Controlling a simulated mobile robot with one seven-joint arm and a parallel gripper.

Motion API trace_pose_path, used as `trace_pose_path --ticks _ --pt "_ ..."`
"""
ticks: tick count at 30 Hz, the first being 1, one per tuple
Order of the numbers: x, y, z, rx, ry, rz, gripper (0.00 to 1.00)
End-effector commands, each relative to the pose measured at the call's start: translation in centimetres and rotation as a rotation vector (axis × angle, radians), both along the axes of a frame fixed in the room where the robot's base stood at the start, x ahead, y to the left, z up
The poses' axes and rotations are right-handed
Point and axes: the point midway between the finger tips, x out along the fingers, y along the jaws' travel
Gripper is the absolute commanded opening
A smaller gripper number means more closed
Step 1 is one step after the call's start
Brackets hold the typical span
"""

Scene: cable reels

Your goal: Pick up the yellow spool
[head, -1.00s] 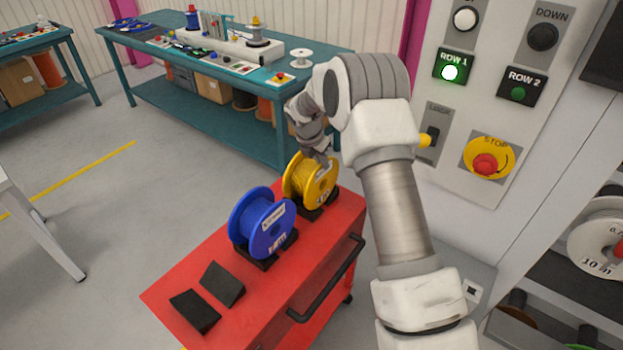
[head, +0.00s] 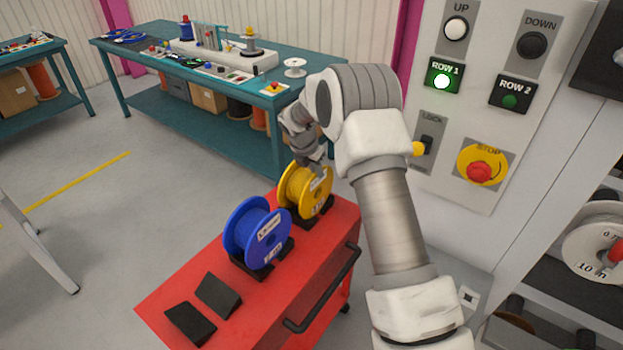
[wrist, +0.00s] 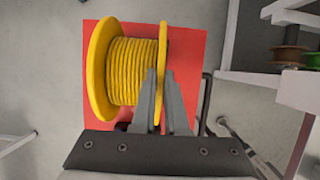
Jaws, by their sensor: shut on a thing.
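The yellow spool (head: 305,190) stands upright at the far end of the red cart (head: 193,285), at its black cradle. In the wrist view the yellow spool (wrist: 130,72) shows its wound cable and both flanges above the red cart top. My gripper (wrist: 160,78) is shut on the right-hand flange, one finger on each side of it. In the head view my gripper (head: 314,160) reaches down onto the spool's top, and its fingertips are partly hidden. I cannot tell whether the spool still touches its cradle.
A blue spool (head: 257,232) sits in a cradle close in front of the yellow one. Two empty black cradles (head: 218,294) lie at the cart's near end. A control panel (head: 480,110) stands close on the right. A teal workbench (head: 180,65) is behind.

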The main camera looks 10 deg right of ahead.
Motion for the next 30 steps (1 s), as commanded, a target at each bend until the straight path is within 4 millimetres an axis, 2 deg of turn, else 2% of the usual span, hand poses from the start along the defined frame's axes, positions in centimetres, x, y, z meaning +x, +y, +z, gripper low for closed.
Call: trace_pose_path --ticks 17,24,30 --pt "0.1 -0.2 4.5 0.0 -0.006 -0.003 0.0" --pt "-1.1 -2.2 5.7 0.0 -0.006 -0.003 0.0" --pt "-2.6 -5.2 7.7 0.0 -0.007 -0.004 0.0"
